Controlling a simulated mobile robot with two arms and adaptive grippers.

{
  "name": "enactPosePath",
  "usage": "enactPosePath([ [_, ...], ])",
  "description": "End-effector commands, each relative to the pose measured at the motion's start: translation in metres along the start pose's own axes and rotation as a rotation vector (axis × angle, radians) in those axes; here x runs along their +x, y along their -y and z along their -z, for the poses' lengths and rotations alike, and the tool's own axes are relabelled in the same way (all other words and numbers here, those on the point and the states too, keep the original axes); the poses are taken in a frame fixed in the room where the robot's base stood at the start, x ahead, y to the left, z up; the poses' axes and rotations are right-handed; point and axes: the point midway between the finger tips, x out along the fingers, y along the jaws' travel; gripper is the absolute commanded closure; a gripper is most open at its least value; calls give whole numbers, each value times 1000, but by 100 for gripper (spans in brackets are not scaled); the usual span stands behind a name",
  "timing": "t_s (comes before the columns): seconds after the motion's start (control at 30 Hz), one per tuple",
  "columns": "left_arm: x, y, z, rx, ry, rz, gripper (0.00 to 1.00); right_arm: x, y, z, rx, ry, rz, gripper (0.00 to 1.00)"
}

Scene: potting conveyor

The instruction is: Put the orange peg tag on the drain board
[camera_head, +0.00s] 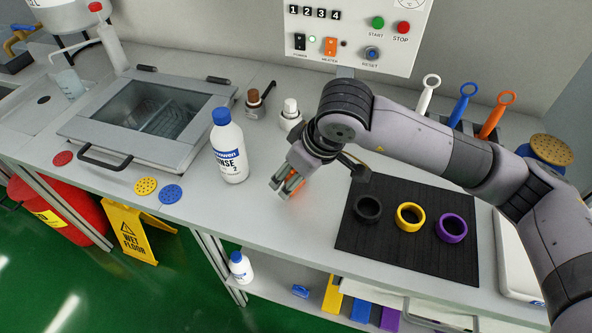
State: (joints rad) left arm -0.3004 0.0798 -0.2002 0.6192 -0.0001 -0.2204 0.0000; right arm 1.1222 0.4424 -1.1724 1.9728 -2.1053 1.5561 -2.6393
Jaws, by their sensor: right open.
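My right gripper (286,185) is low over the grey counter, pointing down, its jaws open. A small orange piece (299,188), which looks like the orange peg tag, shows at its fingers; they partly hide it, and I cannot tell whether they touch it. The black ribbed board (390,259), which looks like the drain board, lies to the right of the gripper. On it are a black ring (367,209), a yellow ring (402,221) and a purple ring (451,229). My left gripper is not in view.
A white rinse bottle (229,154) stands left of the gripper, with two small capped bottles behind. White, blue and orange (494,119) ring-handled tools stand behind my arm. A lidded basin (150,115) is at left. The counter front of the gripper is clear.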

Motion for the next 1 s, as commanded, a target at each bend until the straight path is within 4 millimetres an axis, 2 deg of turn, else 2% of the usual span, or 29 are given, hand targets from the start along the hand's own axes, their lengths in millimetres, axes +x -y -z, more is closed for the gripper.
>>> enactPosePath([
  [0.17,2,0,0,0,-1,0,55,-27,-1,2,-3,-4,-3,39],
  [0.4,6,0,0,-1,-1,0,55,-80,-1,2,-1,-4,-3,39],
  [0.53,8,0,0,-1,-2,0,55,-103,-1,2,-2,-3,-3,39],
  [0.7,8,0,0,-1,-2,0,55,-118,0,1,-1,0,-1,39],
  [1.0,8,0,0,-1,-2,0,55,-121,0,1,-1,2,0,39],
])
